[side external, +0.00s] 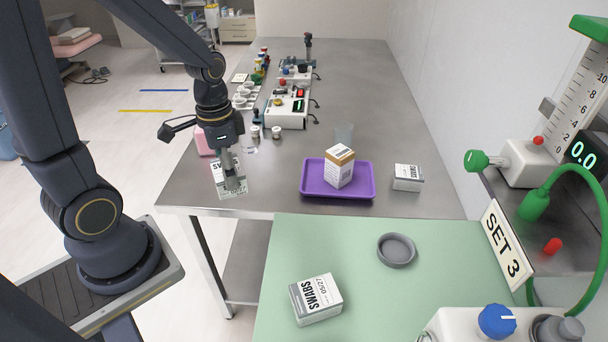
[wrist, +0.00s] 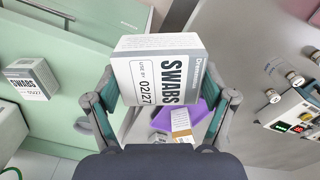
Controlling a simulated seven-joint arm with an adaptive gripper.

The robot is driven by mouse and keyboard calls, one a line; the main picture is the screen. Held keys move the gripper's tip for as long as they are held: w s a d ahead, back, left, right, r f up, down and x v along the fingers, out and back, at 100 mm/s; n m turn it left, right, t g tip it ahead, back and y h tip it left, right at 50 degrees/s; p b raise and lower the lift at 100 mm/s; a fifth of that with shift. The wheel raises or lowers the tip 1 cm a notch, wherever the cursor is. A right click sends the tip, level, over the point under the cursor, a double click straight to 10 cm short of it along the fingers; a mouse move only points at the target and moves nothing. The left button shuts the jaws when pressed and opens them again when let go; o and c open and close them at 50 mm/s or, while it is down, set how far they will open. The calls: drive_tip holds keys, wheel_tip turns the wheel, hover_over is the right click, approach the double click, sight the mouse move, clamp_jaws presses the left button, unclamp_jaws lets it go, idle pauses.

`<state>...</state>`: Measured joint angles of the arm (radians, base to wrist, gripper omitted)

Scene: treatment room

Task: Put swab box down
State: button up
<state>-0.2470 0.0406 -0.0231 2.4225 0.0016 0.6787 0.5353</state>
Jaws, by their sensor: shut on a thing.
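My gripper (side external: 232,182) is shut on a white swab box (wrist: 160,78), with one finger on each side of it. The label reads SWABS and 02/27. In the side view this box (side external: 215,172) is partly covered by my gripper, near the steel table's front left corner; I cannot tell its height. A second swab box (side external: 408,172), grey and white, sits on the steel table right of the purple tray (side external: 310,192). A third swab box (side external: 316,302), marked 05/27, lies on the green surface; the wrist view shows it too (wrist: 32,80).
A white and brown carton (side external: 339,170) stands in the purple tray. A grey round dish (side external: 396,250) lies on the green surface (side external: 345,250). Devices with knobs (side external: 288,108) stand farther back. The steel table's back right is clear.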

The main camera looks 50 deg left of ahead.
drive_tip(key=s+d+r+m, duration=0.1)
drive_tip(key=d+r+m, duration=0.15)
drive_tip(key=d, duration=0.55)
drive_tip(key=s+d+r+m, duration=0.1)
drive_tip(key=d+m, duration=0.2)
drive_tip(key=d, duration=0.6)
drive_tip(key=w+d+f, duration=0.1)
drive_tip(key=w+f, duration=0.2)
drive_tip(key=w, duration=0.1)
drive_tip(key=w+d+f, duration=0.1)
drive_tip(key=w+f, duration=0.2)
drive_tip(key=w, duration=0.1)
drive_tip(key=w+d+f, duration=0.2)
drive_tip(key=w, duration=0.3)
drive_tip(key=shift+f, duration=0.4)
drive_tip(key=shift+w+f, duration=0.1)
drive_tip(key=shift+f, duration=0.1)
drive_tip(key=shift+w+f, duration=0.15)
drive_tip(key=shift+f, duration=1.55)
drive_tip(key=shift+f, duration=0.1)
drive_tip(key=o, duration=1)
